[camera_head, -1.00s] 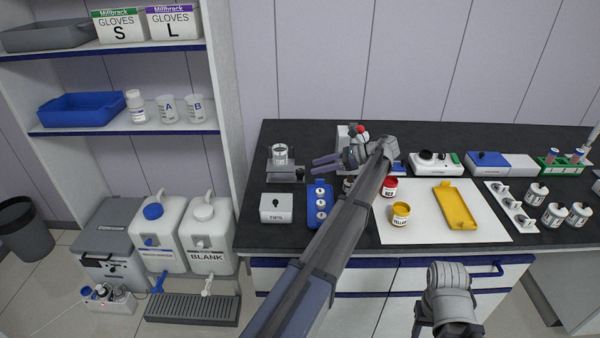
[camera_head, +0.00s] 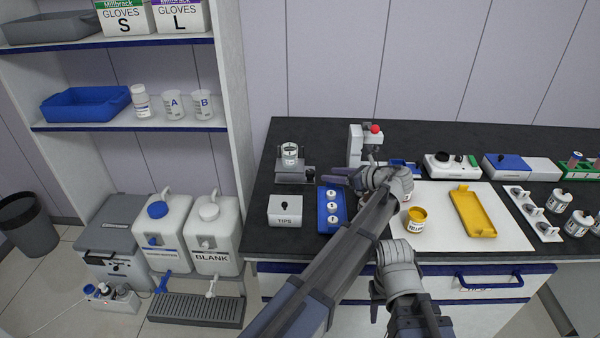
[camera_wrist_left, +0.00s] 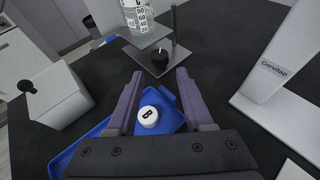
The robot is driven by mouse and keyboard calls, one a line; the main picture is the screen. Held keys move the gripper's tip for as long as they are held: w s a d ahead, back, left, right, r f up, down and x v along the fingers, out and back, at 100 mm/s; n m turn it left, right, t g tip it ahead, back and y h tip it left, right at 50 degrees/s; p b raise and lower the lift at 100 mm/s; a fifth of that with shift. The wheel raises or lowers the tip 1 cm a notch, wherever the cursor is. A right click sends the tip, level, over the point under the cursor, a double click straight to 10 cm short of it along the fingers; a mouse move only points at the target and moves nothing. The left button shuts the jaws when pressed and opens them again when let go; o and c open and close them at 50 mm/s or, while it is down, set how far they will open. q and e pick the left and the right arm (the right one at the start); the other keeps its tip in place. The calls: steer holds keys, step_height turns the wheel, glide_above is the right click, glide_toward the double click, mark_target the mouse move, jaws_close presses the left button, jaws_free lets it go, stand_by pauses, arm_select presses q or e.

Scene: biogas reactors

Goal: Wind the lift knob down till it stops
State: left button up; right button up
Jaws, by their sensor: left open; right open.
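A small lift stand (camera_head: 295,174) with a flat grey base stands at the back left of the bench and carries a clear beaker (camera_head: 290,154). Its black knob (camera_wrist_left: 160,62) shows in the left wrist view, on the near side of the stand beside a thin upright rod. My left gripper (camera_wrist_left: 158,76) is open and empty. Its fingertips point toward the knob, which appears just beyond and between them; I cannot tell the exact gap. In the head view, my left gripper (camera_head: 326,175) is right of the stand. My right gripper (camera_head: 377,300) is low, by the bench front, its fingers barely visible.
A blue tray (camera_head: 321,223) with white-capped items, one marked B, lies below my left gripper. A TIPS box (camera_head: 284,210) stands left of it. A white Corvitap device (camera_head: 355,147) stands to the right. A yellow tray (camera_head: 474,212) lies on a white mat.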

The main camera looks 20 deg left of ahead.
mark_target(313, 172)
arm_select(q)
steer(key=b+x, duration=0.2)
steer(key=x, duration=0.4)
steer(key=shift+w+a+f+b, duration=0.1)
steer(key=shift+a+f+b, duration=0.15)
steer(key=shift+b, duration=0.1)
steer(key=shift+w+a+f, duration=0.1)
steer(key=shift+w+a, duration=0.15)
steer(key=shift+a, duration=0.3)
steer(key=shift+c, duration=0.3)
jaws_close()
